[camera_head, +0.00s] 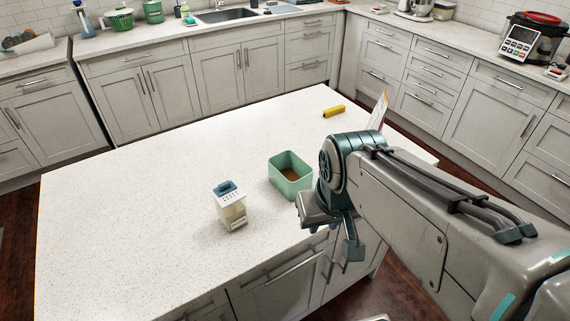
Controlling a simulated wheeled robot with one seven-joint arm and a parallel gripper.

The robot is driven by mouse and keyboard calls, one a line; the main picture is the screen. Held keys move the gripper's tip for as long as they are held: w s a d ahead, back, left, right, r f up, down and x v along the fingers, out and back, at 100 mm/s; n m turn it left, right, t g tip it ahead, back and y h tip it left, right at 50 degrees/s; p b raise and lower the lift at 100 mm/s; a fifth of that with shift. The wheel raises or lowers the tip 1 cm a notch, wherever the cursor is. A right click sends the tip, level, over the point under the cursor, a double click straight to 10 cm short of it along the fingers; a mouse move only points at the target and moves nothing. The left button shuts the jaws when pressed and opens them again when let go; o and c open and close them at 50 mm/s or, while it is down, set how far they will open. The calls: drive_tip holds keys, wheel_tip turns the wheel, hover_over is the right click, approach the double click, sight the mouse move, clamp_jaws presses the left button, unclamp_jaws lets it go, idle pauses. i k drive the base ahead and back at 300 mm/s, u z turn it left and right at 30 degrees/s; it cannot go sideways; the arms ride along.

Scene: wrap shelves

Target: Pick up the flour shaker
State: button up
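The flour shaker (232,208) looks like a clear, pale-filled container with a blue top. It stands upright on the white speckled island counter (130,220), near its front edge. My gripper (335,238) hangs to the right of the shaker, by the counter's front edge, apart from it. Its two fingers point down and look spread, with nothing seen between them. Part of the gripper is hidden by its own wrist.
A green open box (290,167) with brown contents stands between the shaker and my arm. A yellow object (334,111) and an upright card (379,110) are farther back. The counter's left side is clear. Cabinets (200,80) line the walls.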

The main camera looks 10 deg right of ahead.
sight(230, 208)
drive_tip(key=k, duration=1.3)
drive_tip(key=u, duration=0.8)
drive_tip(key=i, duration=1.3)
drive_tip(key=u, duration=0.3)
